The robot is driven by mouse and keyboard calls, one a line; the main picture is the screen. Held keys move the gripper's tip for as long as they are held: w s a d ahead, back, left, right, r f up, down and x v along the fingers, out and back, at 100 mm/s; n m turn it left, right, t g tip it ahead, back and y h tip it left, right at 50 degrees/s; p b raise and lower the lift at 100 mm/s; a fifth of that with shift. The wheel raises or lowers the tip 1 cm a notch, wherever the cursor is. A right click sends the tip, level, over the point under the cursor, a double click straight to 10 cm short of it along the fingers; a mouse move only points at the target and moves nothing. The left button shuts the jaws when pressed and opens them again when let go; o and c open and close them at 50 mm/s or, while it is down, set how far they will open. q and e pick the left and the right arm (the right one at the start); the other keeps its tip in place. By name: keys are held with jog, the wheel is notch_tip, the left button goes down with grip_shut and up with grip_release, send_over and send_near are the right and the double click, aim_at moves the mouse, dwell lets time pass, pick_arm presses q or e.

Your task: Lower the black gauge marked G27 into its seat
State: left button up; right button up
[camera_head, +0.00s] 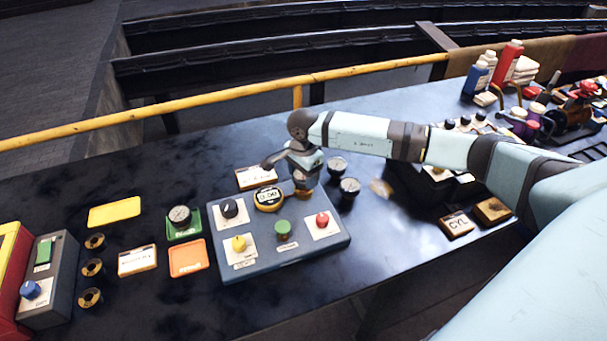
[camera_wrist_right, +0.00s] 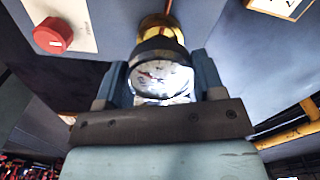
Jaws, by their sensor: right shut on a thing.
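My right gripper (camera_head: 304,178) is above the back right part of the blue-grey control panel (camera_head: 300,258). It is shut on a round black-rimmed gauge. In the right wrist view the gauge (camera_wrist_right: 158,76) sits between both fingers, its white dial facing the camera. A brass fitting (camera_wrist_right: 160,28) shows just past the gauge, against the panel. I cannot tell whether this is the gauge's stem or the seat, or whether the gauge touches the seat. The marking G27 cannot be read. My left gripper is not in view.
Two other gauges (camera_head: 337,166) (camera_head: 350,187) stand right of the gripper. A gauge (camera_head: 180,217) stands in a green tray.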

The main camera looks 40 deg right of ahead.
jog(key=shift+b, duration=0.35)
dwell(0.4)
jog(key=shift+f, duration=0.2)
dwell(0.3)
jog(key=shift+f+b, duration=0.6)
jog(key=shift+b, duration=0.05)
jog(key=shift+f, duration=0.1)
jog(key=shift+f+b, duration=0.15)
jog(key=shift+b, duration=0.25)
jog(key=o, duration=1.2)
jog(key=shift+o, duration=0.2)
